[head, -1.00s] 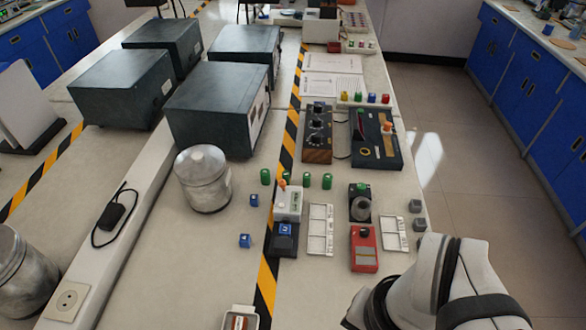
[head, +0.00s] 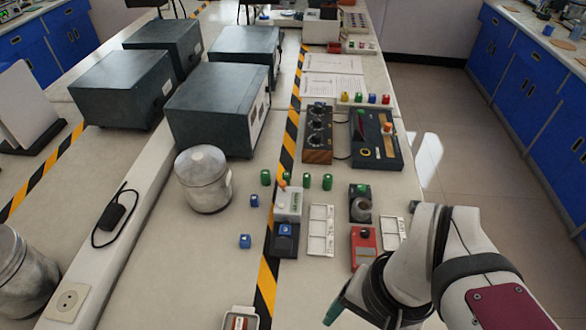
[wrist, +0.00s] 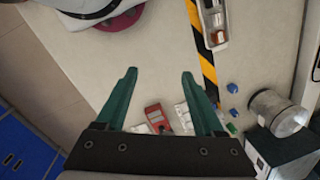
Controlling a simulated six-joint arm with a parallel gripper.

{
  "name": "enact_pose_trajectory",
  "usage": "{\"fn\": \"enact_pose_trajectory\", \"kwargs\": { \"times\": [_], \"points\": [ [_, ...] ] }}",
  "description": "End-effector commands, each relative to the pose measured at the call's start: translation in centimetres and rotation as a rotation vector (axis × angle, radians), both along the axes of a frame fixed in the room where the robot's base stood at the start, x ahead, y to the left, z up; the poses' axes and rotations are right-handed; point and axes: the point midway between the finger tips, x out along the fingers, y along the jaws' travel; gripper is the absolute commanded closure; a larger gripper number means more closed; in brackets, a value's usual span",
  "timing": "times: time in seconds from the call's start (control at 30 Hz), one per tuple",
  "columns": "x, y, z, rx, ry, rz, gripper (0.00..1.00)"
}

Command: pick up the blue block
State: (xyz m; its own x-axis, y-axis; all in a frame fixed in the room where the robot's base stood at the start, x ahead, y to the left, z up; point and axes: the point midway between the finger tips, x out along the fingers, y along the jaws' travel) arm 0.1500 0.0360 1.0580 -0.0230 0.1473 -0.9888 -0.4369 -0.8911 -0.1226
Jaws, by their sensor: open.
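Two small blue blocks lie loose on the bench left of the striped tape in the head view: a nearer blue block (head: 245,241) and a farther blue block (head: 254,201). They also show right of the tape in the wrist view, as one blue block (wrist: 232,88) and another blue block (wrist: 234,112). A third blue piece (head: 286,230) sits on a dark device. I cannot tell which block is meant. My gripper (wrist: 159,75) is open and empty, its teal fingers apart above the bench, away from the blue blocks. In the head view one finger (head: 335,311) shows at the lower edge.
A metal canister (head: 203,180) stands behind the blue blocks. A red device (head: 363,249), white trays (head: 320,230) and several green cylinders (head: 306,181) stand right of and behind them. A small open box (head: 240,318) sits at the front. Bare bench lies around the nearer block.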

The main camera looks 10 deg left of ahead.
Motion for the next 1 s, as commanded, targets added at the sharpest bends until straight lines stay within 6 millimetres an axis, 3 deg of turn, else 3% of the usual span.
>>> {"fn": "enact_pose_trajectory", "kwargs": {
  "times": [0.07, 0.1, 0.2, 0.3, 0.4, 0.53, 0.8, 1.0],
  "points": [
    [5.0, 0.8, 1.4, -0.022, 0.002, 0.074, 0.3],
    [8.4, 1.6, 1.9, -0.037, -0.002, 0.123, 0.3],
    [16.9, 4.7, 1.3, -0.076, -0.016, 0.247, 0.3],
    [23.3, 8.5, -1.1, -0.109, -0.032, 0.35, 0.3],
    [27.0, 11.4, -3.5, -0.13, -0.045, 0.417, 0.3],
    [28.7, 13.0, -5.5, -0.14, -0.053, 0.452, 0.3],
    [28.6, 13.0, -12.8, -0.142, -0.051, 0.453, 0.3],
    [28.6, 13.0, -15.8, -0.14, -0.055, 0.451, 0.3]
  ]
}}
